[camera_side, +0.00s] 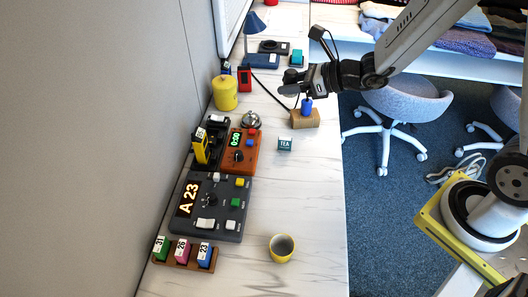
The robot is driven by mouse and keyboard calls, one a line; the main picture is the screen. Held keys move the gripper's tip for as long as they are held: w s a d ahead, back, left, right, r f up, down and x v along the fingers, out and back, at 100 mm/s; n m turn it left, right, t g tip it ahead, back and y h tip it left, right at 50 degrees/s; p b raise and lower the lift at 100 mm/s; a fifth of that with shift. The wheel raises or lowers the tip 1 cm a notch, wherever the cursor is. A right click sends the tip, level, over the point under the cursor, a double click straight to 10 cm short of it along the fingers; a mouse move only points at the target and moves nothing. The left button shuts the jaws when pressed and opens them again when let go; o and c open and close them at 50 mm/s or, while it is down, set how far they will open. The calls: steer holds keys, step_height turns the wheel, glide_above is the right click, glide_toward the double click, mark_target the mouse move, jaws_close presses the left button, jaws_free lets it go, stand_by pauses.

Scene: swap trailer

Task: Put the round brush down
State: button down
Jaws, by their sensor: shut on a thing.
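My gripper (296,84) reaches in from the upper right and is shut at the back of the table, above a wooden block (298,119). A small blue upright piece (307,104), seemingly the round brush, shows just below the fingers, at the top of the block. Its upper part is hidden by the gripper. I cannot tell whether it sits in the block or is held just over it.
A bell (251,119), a TEA box (285,144) and an orange timer (242,151) stand near the block. A yellow canister (225,92) is at left. A yellow cup (282,248) stands at front. The table's right side is mostly clear.

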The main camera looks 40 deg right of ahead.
steer(key=s+a+f+n+g+y, duration=0.5)
steer(key=s+a+f+n+g, duration=0.2)
steer(key=s+a+f, duration=0.35)
steer(key=s+a+f+n+g, duration=0.2)
steer(key=s+a+n+g, duration=0.15)
steer(key=s, duration=0.35)
steer(key=s+a+f+n+g, duration=0.1)
steer(key=s+a+n+g, duration=0.25)
steer(key=s, duration=0.45)
steer(key=shift+w+a+f, duration=1.45)
steer(key=shift+w+f, duration=0.2)
steer(key=shift+w, duration=0.1)
steer(key=shift+w+a+f, duration=1.45)
steer(key=shift+w+f, duration=0.15)
steer(key=shift+w, duration=0.15)
steer(key=shift+w+a+f, duration=1.45)
steer(key=shift+w+f, duration=0.2)
steer(key=shift+w, duration=0.1)
steer(key=shift+w+a+f, duration=0.1)
steer(key=shift+a+f, duration=0.05)
steer(key=shift+f, duration=1.7)
